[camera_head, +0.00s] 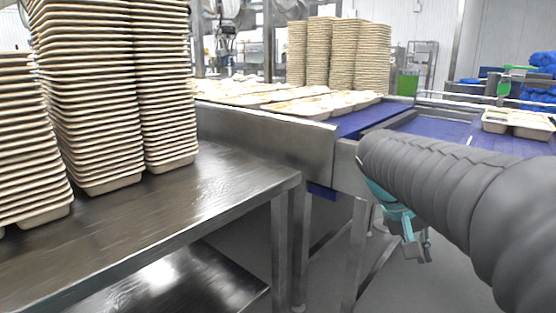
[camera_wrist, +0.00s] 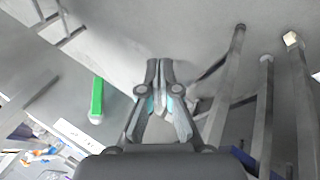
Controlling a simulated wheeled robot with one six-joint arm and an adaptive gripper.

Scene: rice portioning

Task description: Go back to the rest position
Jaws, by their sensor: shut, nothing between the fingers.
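My gripper (camera_head: 418,248) hangs at the end of my grey-sleeved arm, beside the metal frame of the conveyor and below belt height. In the wrist view my gripper (camera_wrist: 160,66) has its two fingers together with nothing between them. Behind it in that view lies bare grey floor. The gripper touches nothing that I can see.
A steel table (camera_head: 200,198) at left holds tall stacks of trays (camera_head: 85,90). A conveyor with a blue belt (camera_head: 365,118) carries filled trays (camera_head: 305,106). Another tray (camera_head: 517,122) sits at right. Metal legs (camera_wrist: 226,88) stand right of the gripper.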

